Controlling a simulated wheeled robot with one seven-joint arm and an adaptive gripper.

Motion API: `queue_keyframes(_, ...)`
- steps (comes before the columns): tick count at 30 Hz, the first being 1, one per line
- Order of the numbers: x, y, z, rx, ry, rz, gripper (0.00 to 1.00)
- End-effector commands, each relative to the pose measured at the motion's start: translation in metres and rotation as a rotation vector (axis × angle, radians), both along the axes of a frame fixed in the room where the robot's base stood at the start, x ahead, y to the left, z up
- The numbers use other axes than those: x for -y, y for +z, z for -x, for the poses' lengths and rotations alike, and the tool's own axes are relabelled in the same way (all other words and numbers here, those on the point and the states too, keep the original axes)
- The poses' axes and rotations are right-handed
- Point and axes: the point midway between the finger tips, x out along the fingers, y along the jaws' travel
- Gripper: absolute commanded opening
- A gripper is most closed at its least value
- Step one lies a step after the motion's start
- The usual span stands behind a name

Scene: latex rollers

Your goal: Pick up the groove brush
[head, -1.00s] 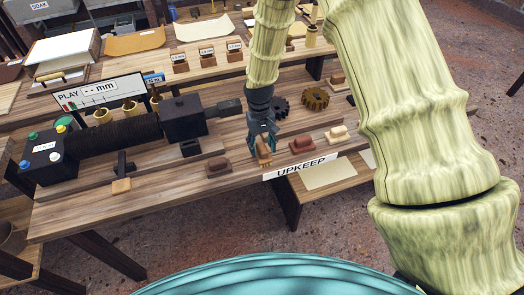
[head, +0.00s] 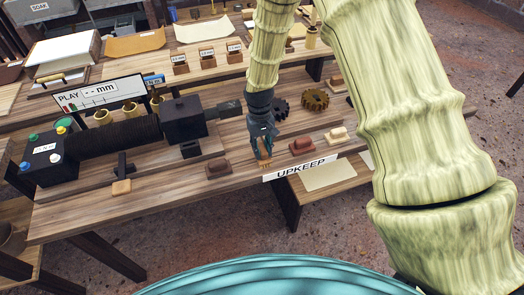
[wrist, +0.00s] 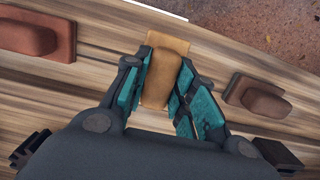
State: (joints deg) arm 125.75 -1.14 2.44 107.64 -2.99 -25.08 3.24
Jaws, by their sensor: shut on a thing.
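A tan block with a raised rounded grip on a flat base, which I take for the groove brush (wrist: 159,76), is between my gripper's (wrist: 158,92) teal fingers in the wrist view. The fingers are shut on its sides. In the head view my gripper (head: 263,153) points down near the table's front edge, and the tan brush (head: 263,161) shows small between the fingertips. I cannot tell whether its base touches the wood.
A red-brown block (head: 302,146) and a cream block (head: 337,135) lie to the right, behind the UPKEEP label (head: 300,169). A dark brown block (head: 218,168) lies to the left. Gears (head: 314,98) and a black roller machine (head: 185,120) stand behind.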

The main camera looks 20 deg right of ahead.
Motion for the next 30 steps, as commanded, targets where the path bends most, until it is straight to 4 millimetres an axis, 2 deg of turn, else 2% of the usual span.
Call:
queue_keyframes(5,0.000,0.007,-0.001,0.002,0.000,0.000,0.00)
queue_keyframes(14,0.000,0.033,-0.001,0.003,0.000,0.000,0.00)
queue_keyframes(23,0.005,0.037,0.055,-0.001,0.000,0.000,0.00)
queue_keyframes(30,0.009,0.042,0.110,0.000,-0.001,0.000,0.00)
